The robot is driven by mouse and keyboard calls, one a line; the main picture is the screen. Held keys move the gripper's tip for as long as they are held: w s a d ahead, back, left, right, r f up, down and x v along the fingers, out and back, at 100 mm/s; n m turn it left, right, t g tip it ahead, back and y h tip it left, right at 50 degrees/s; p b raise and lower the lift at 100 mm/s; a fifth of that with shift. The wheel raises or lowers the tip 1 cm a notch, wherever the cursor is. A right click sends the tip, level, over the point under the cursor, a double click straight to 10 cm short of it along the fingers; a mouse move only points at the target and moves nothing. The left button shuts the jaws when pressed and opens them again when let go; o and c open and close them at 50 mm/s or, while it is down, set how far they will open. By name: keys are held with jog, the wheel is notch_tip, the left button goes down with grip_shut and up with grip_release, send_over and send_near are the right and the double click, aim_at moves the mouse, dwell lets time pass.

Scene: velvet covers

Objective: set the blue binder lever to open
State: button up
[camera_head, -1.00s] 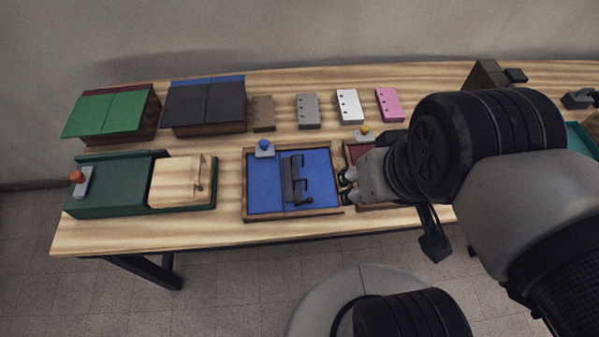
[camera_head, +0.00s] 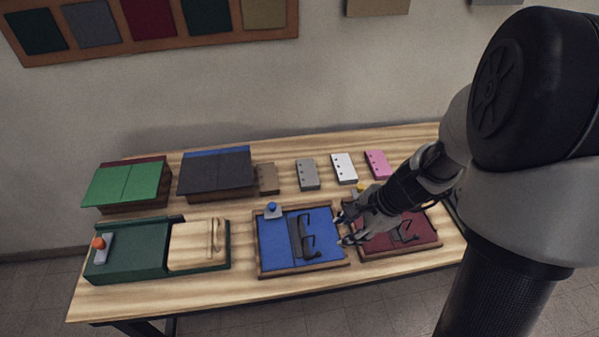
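The blue binder (camera_head: 275,243) lies open in a wooden-rimmed tray on the table. Its dark ring mechanism (camera_head: 297,238) runs down the middle, with curved black arms to its right. A small dark lever (camera_head: 315,256) seems to be at the near end, but its setting is too small to tell. A blue knob on a grey block (camera_head: 272,209) sits at the tray's far left corner. My gripper (camera_head: 342,228) is over the blue tray's right edge, right of the mechanism and apart from it. Its fingers are spread, with nothing visible between them.
A dark red binder (camera_head: 418,226) in a similar tray is just right, partly under my gripper. A green box with a wooden block (camera_head: 197,246) stands left. Covered boxes (camera_head: 215,174) and small punched blocks (camera_head: 307,174) line the back.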

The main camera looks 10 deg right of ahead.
notch_tip(320, 180, down, 2)
jog(key=m, duration=0.1)
jog(key=b, duration=0.8)
send_near(319, 253)
jog(key=x, duration=0.9)
jog(key=shift+f, duration=0.25)
jog(key=shift+c, duration=0.3)
grip_shut()
